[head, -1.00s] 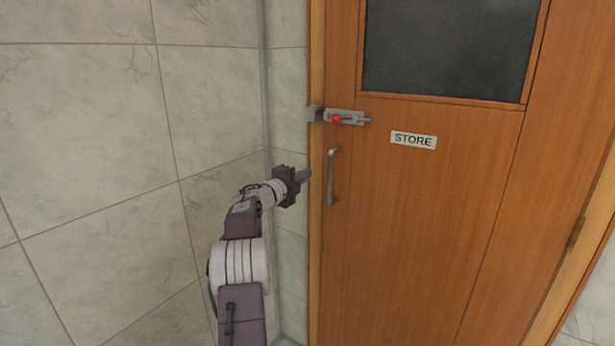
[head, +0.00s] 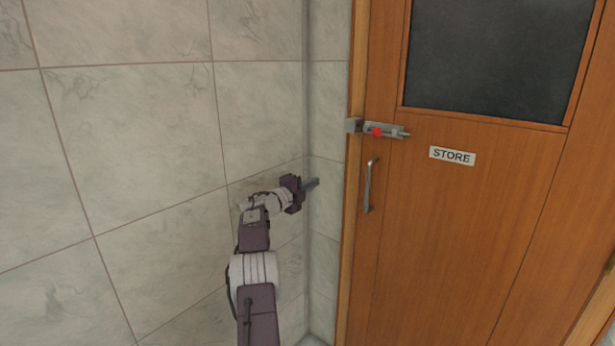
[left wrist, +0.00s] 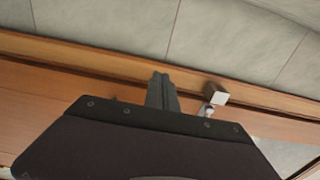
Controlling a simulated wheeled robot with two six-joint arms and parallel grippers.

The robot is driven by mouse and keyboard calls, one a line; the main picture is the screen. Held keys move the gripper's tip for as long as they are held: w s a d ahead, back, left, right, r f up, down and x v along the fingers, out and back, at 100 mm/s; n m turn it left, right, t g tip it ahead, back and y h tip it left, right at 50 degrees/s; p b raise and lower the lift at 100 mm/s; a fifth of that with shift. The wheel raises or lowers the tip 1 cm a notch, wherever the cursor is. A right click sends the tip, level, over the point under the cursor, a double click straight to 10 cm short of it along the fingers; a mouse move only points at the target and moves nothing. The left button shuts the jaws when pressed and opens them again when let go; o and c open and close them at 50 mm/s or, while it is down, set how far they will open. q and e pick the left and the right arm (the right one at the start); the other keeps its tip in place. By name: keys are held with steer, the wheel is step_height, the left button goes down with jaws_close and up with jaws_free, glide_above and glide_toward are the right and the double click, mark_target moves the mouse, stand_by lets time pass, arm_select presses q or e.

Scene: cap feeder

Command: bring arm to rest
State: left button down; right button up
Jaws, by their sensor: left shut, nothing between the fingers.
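My left gripper (head: 312,183) is shut and empty, held in the air in front of the tiled wall, left of the door frame. Its shut fingers also show in the left wrist view (left wrist: 161,92). The wooden door (head: 450,230) stands shut at the right. Its bolt (head: 392,131) with a red knob (head: 377,132) sits at the door's left edge, above and right of my gripper. The metal handle (head: 369,186) is below the bolt, apart from my fingers. My right gripper is in neither view.
Marble-tiled walls (head: 130,150) fill the left and meet in a corner beside the door frame (head: 352,230). The door has a dark window (head: 500,55) and a STORE sign (head: 452,156). The space between my arm and the door looks free.

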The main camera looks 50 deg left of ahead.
arm_select(q)
steer(key=shift+s+a+r, duration=0.1)
steer(key=shift+s+a, duration=0.45)
steer(key=shift+a, duration=0.15)
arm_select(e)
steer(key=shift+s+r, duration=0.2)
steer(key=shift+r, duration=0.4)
